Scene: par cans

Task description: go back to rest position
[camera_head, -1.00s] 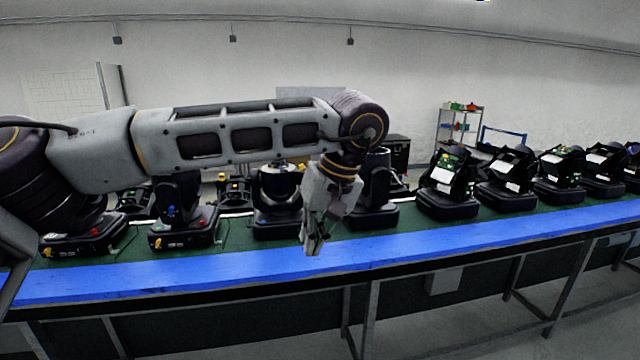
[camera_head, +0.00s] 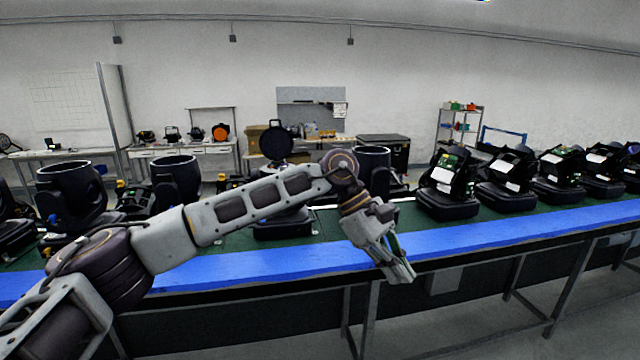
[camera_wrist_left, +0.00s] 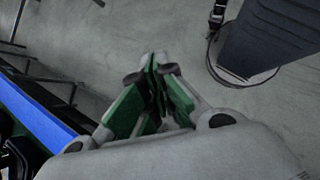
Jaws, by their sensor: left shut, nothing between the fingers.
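My left gripper (camera_head: 400,272) is shut and empty. In the head view it hangs at the front of the blue bench edge (camera_head: 470,240), pointing down and to the right. In the left wrist view the same gripper (camera_wrist_left: 158,90) has its green-padded fingers together above the grey floor. My left arm reaches in from the lower left, across the bench. My right gripper is in neither view.
Several black par cans (camera_head: 447,190) stand in a row on the green bench top behind the blue edge. My arm covers part of one near the middle. Metal legs (camera_head: 362,320) stand below.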

